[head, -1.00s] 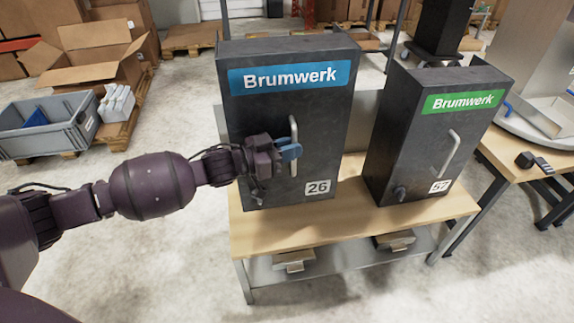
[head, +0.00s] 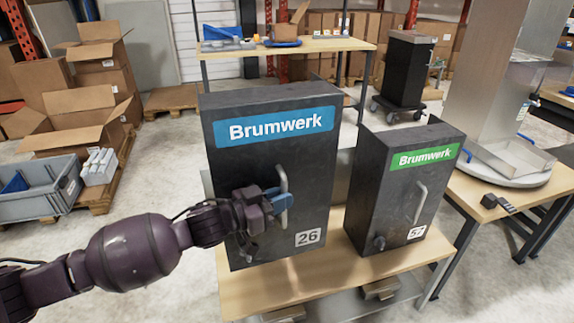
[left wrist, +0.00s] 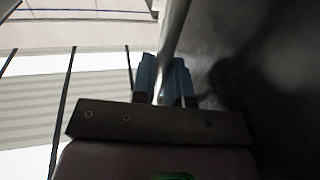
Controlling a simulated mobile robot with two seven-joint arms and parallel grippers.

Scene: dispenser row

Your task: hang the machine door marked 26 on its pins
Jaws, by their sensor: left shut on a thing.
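The door marked 26 (head: 240,168) is dark grey, with a blue Brumwerk label (head: 275,127) on top and a white 26 tag (head: 307,237) at lower right. It stands upright at the front of the left machine. I cannot tell whether it sits on its pins, which do not show. My left gripper (head: 279,201) is shut on the door's upright metal handle (head: 283,182). In the left wrist view the blue fingers (left wrist: 165,82) lie on both sides of the handle bar (left wrist: 172,42). My right gripper is out of view.
A second machine with a green label (head: 385,195) and tag starting with 5 stands to the right on the same wooden bench (head: 337,268). A side table (head: 480,205) is farther right. A grey crate (head: 42,190) and cardboard boxes are at left; a back bench (head: 335,43) stands behind.

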